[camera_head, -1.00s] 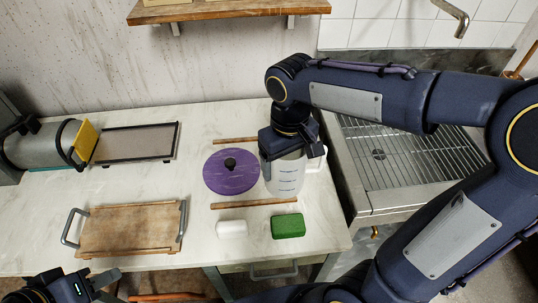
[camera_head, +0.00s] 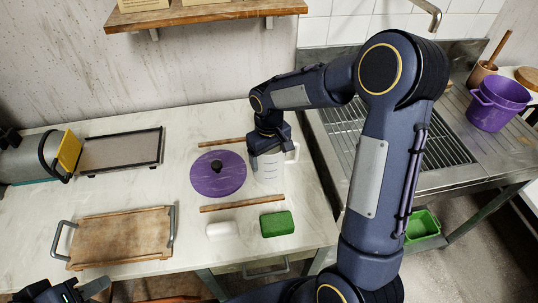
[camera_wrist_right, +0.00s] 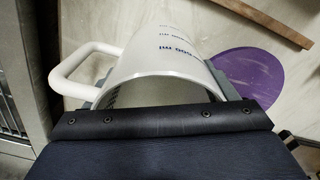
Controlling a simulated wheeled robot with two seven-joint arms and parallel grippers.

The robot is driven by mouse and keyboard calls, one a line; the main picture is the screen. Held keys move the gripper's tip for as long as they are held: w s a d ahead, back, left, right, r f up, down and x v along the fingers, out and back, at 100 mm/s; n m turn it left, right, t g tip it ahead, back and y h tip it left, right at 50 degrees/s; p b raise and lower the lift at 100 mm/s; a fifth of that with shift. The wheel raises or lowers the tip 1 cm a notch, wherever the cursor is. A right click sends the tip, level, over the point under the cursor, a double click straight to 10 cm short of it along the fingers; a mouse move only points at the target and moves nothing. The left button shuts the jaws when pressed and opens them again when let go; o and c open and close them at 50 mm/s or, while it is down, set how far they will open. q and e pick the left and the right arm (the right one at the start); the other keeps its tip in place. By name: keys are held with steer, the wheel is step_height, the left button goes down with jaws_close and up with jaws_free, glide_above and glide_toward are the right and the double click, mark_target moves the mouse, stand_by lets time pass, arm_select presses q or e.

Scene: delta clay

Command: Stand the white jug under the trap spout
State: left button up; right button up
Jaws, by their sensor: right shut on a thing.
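The white jug (camera_head: 268,172) with blue measuring marks is upright at the right part of the counter, its handle on the right. My right gripper (camera_head: 268,148) is shut on its upper part from above. I cannot tell whether its base touches the counter. In the right wrist view, the jug (camera_wrist_right: 165,55) fills the middle, its handle at the left and the jaws at its wall. My left gripper (camera_head: 92,290) is at the bottom left edge, partly cut off, seemingly open and empty. I cannot make out the trap spout; my right arm covers part of the sink front.
A purple lid (camera_head: 215,175) lies just left of the jug, between wooden sticks (camera_head: 242,203). A green block (camera_head: 277,224) and a white block (camera_head: 220,231) lie in front. A wooden tray (camera_head: 120,237) is at left. The sink (camera_head: 450,150), purple pot (camera_head: 497,100) and green bin (camera_head: 423,225) are at right.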

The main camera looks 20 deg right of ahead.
steer(key=shift+f, duration=0.2)
steer(key=o, duration=1)
